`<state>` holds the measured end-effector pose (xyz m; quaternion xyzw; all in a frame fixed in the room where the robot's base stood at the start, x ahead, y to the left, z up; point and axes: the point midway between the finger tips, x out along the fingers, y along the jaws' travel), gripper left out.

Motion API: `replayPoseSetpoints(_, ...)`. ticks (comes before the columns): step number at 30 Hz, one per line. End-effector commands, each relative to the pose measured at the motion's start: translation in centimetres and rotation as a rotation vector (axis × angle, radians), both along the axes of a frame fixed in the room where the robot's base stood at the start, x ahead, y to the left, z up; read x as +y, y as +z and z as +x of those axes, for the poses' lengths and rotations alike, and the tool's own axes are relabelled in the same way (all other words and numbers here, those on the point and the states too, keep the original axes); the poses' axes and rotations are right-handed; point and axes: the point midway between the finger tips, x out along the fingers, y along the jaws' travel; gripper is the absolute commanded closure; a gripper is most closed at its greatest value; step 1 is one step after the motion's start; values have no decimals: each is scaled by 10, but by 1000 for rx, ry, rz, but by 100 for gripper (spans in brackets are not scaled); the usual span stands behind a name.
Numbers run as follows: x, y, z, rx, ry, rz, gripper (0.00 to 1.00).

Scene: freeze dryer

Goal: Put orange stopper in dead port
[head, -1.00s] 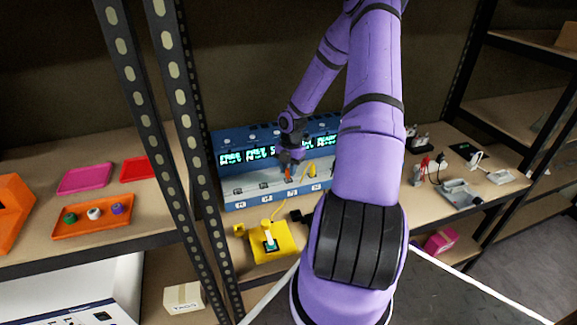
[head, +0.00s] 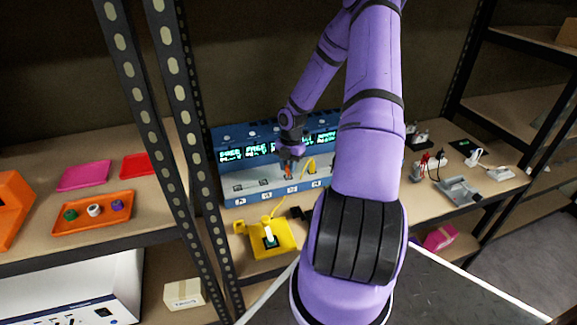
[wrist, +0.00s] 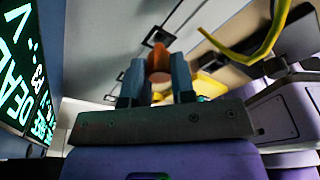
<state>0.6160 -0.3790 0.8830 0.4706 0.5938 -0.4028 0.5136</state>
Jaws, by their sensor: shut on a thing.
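The orange stopper (wrist: 158,60) is between the two blue-grey fingers of my gripper (wrist: 157,78) in the wrist view. In the head view my gripper (head: 289,162) is at the front of the blue freeze dryer panel (head: 229,183), with the stopper (head: 288,172) showing as a small orange spot below it. A glowing display reading "DEAD" (wrist: 16,100) is at the left of the wrist view. The dead port itself cannot be picked out. I cannot tell whether the stopper touches a port.
A yellow tube (head: 310,166) stands at the panel, right of my gripper. A yellow box (head: 279,239) with a switch is in front. An orange tray (head: 75,224) of stoppers lies on the left shelf. Shelf posts (head: 184,120) stand left. Adapters and cables (head: 437,165) lie at right.

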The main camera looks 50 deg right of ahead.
Motion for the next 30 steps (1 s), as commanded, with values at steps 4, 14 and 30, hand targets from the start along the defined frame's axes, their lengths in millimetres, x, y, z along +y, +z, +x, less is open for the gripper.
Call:
replayPoseSetpoints(4,0,0,0,0,0,0,99)
replayPoseSetpoints(14,0,0,0,0,0,0,99)
replayPoseSetpoints(30,0,-7,0,0,0,0,99)
